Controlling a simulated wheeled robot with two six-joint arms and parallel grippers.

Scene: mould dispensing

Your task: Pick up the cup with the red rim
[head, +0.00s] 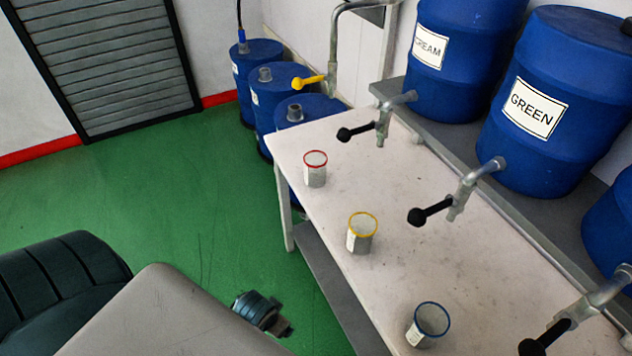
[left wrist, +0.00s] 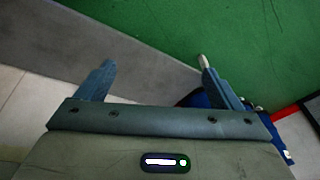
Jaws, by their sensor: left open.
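The cup with the red rim (head: 315,174) stands upright on the pale table, near its far left corner. It is grey with a white label. A yellow-rimmed cup (head: 361,240) and a blue-rimmed cup (head: 424,334) stand in a row nearer to me. My left gripper (left wrist: 155,64) is open and empty in the left wrist view, its two fingers wide apart. No cup shows in that view. In the head view my left arm is at the lower left, off the table and well short of the red-rimmed cup. My right gripper is not in view.
The pale table (head: 390,190) has taps with black handles along its right side, overhanging it. Large blue barrels labelled CREAM (head: 455,75) and GREEN (head: 570,60) stand behind on a grey shelf. Smaller blue drums (head: 262,60) stand beyond the table. Green floor (head: 140,200) is clear at left.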

